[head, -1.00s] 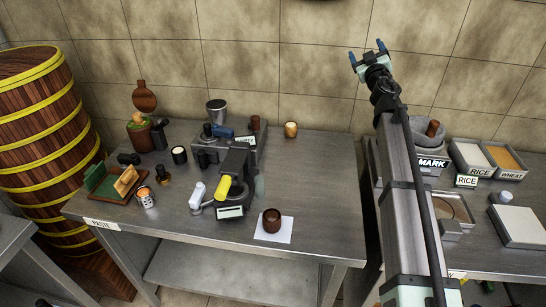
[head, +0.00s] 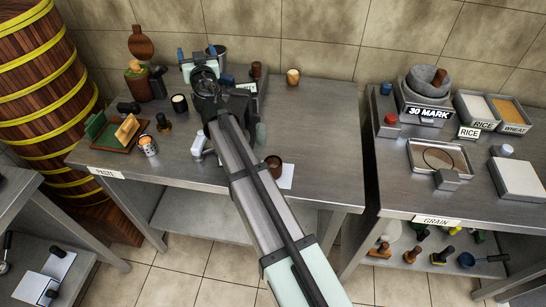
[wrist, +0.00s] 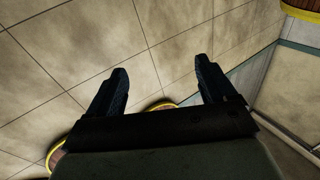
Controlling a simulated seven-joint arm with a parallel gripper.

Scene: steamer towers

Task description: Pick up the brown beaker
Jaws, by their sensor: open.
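A dark brown beaker (head: 273,166) stands on a white sheet (head: 287,177) near the front of the left table, partly hidden by my arm. Another dark brown cup-like thing (head: 256,70) is at the back of this table, and a lighter tan cup (head: 292,77) stands to its right. I cannot tell for sure which is meant. My gripper (head: 196,54) is high over the back left of the table, its fingers apart and empty. In the wrist view my gripper (wrist: 160,68) faces the tiled wall, with no beaker in sight.
My arm crosses above the grinder-like machines mid-table. A green-and-wood tray (head: 115,133), a patterned cup (head: 148,146) and a black cup (head: 179,103) stand to the left. A banded barrel (head: 45,110) is at far left. The table's right part is clear.

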